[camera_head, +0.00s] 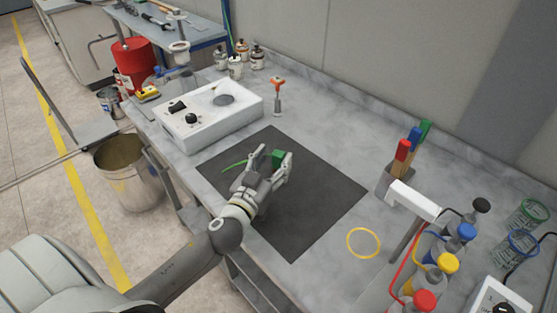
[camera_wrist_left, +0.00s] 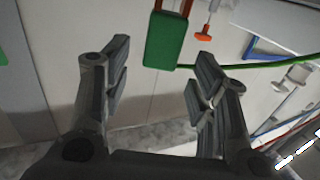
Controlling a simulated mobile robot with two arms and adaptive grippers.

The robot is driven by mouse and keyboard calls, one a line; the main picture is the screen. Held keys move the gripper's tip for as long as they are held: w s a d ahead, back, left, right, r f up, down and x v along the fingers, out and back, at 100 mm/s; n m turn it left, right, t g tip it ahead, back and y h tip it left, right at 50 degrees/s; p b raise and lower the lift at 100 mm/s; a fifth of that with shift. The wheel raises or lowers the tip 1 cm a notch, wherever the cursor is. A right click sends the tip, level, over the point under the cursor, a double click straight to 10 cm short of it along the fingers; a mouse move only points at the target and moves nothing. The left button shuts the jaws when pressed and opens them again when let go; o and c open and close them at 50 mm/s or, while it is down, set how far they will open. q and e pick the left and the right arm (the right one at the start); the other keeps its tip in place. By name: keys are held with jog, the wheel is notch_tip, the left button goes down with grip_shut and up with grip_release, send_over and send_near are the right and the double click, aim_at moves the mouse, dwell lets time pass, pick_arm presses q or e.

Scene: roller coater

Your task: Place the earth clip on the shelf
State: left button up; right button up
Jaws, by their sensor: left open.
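The earth clip appears to be the green block (camera_head: 277,157) with a thin green cable (camera_head: 234,165), over the dark mat on the bench. My left gripper (camera_head: 272,161) is open, with its fingers around or just short of the block; head view overlap hides which. In the left wrist view the green block (camera_wrist_left: 165,40) lies ahead of the gap between the open fingers (camera_wrist_left: 160,62), nearer the upper edge, and the cable (camera_wrist_left: 255,66) runs right behind a finger. No finger visibly presses on it. I cannot tell which surface is the shelf. My right gripper is out of view.
The dark mat (camera_head: 320,195) has free room to its right. A white box with a knob (camera_head: 208,118) stands behind left, an orange-handled tool (camera_head: 278,95) behind. A yellow ring (camera_head: 363,243) and capped bottles (camera_head: 440,272) are at right; a metal bin (camera_head: 125,180) stands left of the bench.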

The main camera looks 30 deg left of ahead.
aim_at(277, 157)
pick_arm(q)
jog(key=w, duration=0.3)
jog(key=shift+w+p, duration=0.25)
jog(key=shift+p, duration=0.15)
jog(key=shift+s, duration=0.1)
jog(key=shift+c, duration=0.4)
jog(key=c, duration=1.1)
